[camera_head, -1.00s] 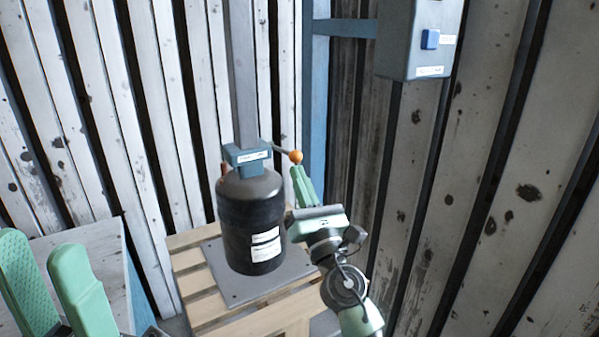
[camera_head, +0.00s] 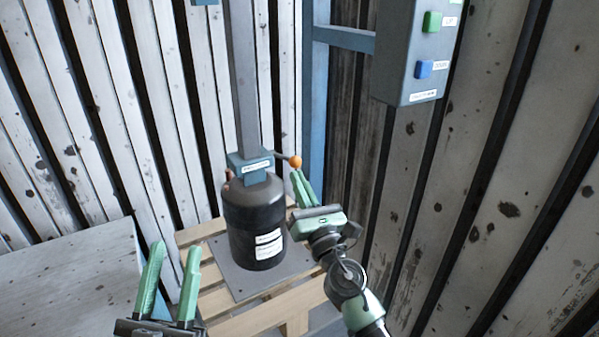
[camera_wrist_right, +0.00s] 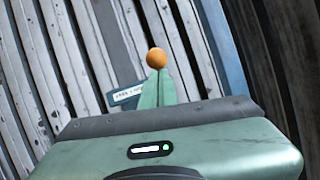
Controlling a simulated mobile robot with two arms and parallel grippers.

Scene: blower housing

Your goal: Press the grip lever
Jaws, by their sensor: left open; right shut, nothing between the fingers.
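The grip lever (camera_head: 283,157) is a thin dark rod with an orange ball (camera_head: 295,161) at its end. It sticks out to the right from the blue clamp block (camera_head: 250,167) on top of a black cylinder (camera_head: 254,218). My right gripper (camera_head: 298,176) is shut and empty, its green fingertips just below the orange ball. In the right wrist view the orange ball (camera_wrist_right: 157,58) shows right at the fingertips; I cannot tell whether they touch. My left gripper (camera_head: 174,250) is open and empty at the lower left, well away from the lever.
The cylinder stands on a grey plate (camera_head: 232,276) on a wooden pallet (camera_head: 275,313). A grey post (camera_head: 243,80) rises above it. A control box (camera_head: 414,60) with green and blue buttons hangs at upper right. A pale worktop (camera_head: 70,275) lies at left.

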